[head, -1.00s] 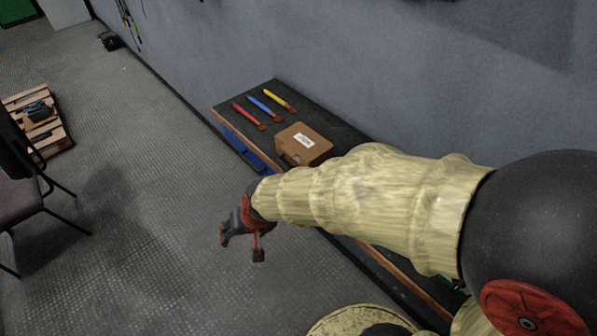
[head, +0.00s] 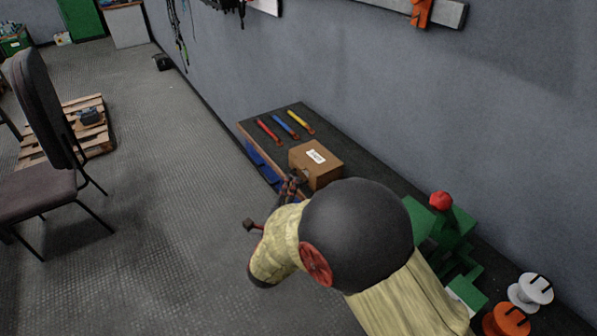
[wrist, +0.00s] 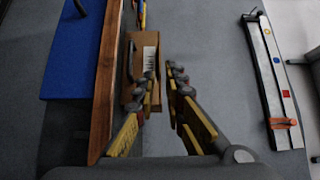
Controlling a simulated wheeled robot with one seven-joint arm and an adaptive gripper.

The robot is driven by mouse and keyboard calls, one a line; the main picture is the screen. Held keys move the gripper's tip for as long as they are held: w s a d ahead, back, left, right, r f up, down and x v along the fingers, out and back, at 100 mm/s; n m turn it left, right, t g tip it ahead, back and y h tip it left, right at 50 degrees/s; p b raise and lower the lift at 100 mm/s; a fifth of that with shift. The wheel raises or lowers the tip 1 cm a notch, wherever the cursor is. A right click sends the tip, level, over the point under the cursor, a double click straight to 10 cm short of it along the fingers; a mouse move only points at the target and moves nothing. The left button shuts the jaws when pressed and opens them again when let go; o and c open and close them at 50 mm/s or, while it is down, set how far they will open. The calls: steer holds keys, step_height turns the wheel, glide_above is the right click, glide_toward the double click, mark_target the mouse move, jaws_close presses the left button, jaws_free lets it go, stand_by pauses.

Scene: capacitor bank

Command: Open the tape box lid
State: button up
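The tape box (head: 318,164) is a brown box with a white label on its top. It sits on the dark bench top, and its lid looks shut. In the wrist view the box (wrist: 137,45) lies ahead, partly covered by the left finger. My gripper (head: 268,207) is at the bench's front edge, on the near side of the box. Its fingers, with yellow pads in the wrist view (wrist: 162,80), are apart with nothing between them. My arm hides the bench just in front of the box, so I cannot tell whether a finger touches it.
Red, blue and yellow tools (head: 284,125) lie on the bench (head: 365,170) beyond the box. Green blocks with a red knob (head: 440,201) and white and orange spools (head: 530,291) stand at the right. A chair (head: 45,130) and pallet (head: 90,125) are left; floor between is open.

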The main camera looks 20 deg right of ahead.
mark_target(298, 166)
steer(key=shift+b+x, duration=0.9)
steer(key=shift+x, duration=3)
jaws_close()
